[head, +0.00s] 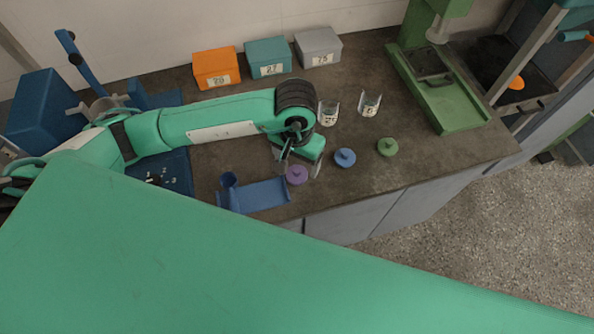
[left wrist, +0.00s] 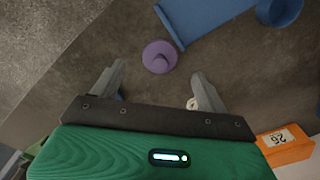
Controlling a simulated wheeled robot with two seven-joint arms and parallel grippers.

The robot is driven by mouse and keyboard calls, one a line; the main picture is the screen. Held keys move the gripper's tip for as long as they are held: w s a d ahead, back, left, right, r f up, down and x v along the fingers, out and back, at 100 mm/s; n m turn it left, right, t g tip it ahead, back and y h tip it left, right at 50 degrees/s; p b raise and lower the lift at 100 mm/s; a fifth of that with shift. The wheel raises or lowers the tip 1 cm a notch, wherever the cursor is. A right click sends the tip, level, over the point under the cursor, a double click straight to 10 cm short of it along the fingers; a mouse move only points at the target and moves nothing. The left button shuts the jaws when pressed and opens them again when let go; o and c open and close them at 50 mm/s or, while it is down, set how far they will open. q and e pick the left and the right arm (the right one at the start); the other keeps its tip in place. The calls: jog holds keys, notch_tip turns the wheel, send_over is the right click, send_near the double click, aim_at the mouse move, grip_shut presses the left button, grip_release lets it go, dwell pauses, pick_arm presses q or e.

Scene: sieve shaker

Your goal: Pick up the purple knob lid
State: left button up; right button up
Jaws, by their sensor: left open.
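The purple knob lid (head: 297,175) lies on the dark worktop near its front edge, just right of a blue tray. In the left wrist view the purple knob lid (left wrist: 159,56) lies knob up, ahead of the jaws and between their lines. My left gripper (head: 300,168) hangs over the worktop beside the lid, pointing down. In the left wrist view my left gripper (left wrist: 158,88) has its two fingers wide apart with nothing between them. It does not appear to touch the lid. My right gripper is not in view.
A blue knob lid (head: 345,158) and a green knob lid (head: 388,147) lie to the right. Two glass beakers (head: 328,113) (head: 369,104) stand behind. The blue tray (head: 262,195) with a blue cup (head: 229,180) is close on the left. Orange (head: 216,68), teal (head: 267,57) and grey (head: 318,47) boxes line the wall.

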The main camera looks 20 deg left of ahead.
aim_at(297, 169)
pick_arm(q)
jog(key=shift+f+p, duration=0.45)
jog(key=shift+f, duration=0.15)
notch_tip(297, 169, down, 3)
jog(key=shift+w+f+p, duration=0.1)
jog(key=shift+w+p, duration=0.05)
jog(key=shift+p, duration=0.4)
jog(key=shift+f, duration=0.4)
jog(key=c, duration=1.1)
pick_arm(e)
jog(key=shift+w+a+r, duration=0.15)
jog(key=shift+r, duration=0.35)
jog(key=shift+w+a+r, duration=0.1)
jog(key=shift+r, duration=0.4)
